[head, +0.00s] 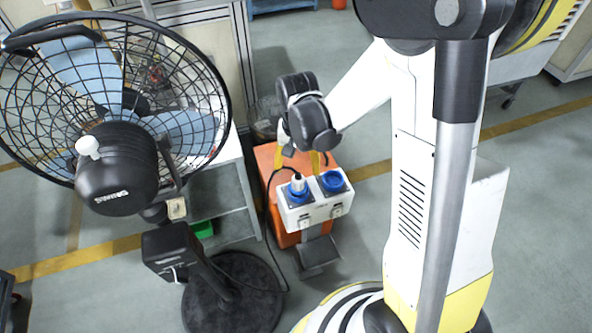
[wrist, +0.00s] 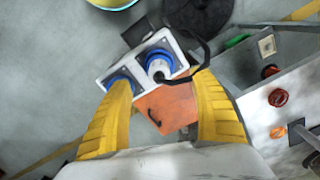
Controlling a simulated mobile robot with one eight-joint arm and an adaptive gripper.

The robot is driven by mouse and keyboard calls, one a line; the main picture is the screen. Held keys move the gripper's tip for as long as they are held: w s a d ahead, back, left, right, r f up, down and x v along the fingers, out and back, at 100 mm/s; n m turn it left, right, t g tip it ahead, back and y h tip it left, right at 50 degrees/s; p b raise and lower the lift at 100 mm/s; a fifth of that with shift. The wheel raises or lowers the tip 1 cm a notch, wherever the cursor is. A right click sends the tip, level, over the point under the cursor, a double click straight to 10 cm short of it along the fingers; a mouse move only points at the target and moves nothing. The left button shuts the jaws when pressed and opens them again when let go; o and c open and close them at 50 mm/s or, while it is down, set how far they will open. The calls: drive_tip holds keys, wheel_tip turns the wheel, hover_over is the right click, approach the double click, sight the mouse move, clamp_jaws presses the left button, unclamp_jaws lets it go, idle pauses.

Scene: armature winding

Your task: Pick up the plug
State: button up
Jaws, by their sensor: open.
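The plug (head: 298,183) is white and grey and sits in the left blue socket of a white socket box (head: 318,211). A black cable runs from it down to the left. In the wrist view, the plug (wrist: 158,67) shows upright in its blue socket, slightly beyond and between the fingertips, with the cable curving right. My gripper (head: 298,160) is open and empty, its two yellow fingers pointing down above the box near the plug. In the wrist view, my gripper (wrist: 162,80) has its fingers spread wide to either side. I cannot tell the exact gap to the plug.
The second blue socket (head: 333,181) beside the plug is empty. An orange case (head: 267,160) stands behind the socket box. A large black fan (head: 118,165) with a round base (head: 233,295) stands left. A grey bench (head: 225,190) is close behind it. Floor right of the box is clear.

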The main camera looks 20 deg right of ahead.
sight(297, 176)
wheel_tip(297, 176, down, 4)
drive_tip(key=shift+f+b, duration=0.2)
drive_tip(key=shift+b, duration=0.6)
drive_tip(key=f+b, duration=0.2)
drive_tip(key=f, duration=0.1)
drive_tip(key=f+b, duration=0.1)
drive_tip(key=f, duration=0.1)
drive_tip(key=shift+w+d+f, duration=0.15)
drive_tip(key=shift+w+d, duration=0.15)
drive_tip(key=shift+w, duration=0.05)
drive_tip(key=c, duration=1.3)
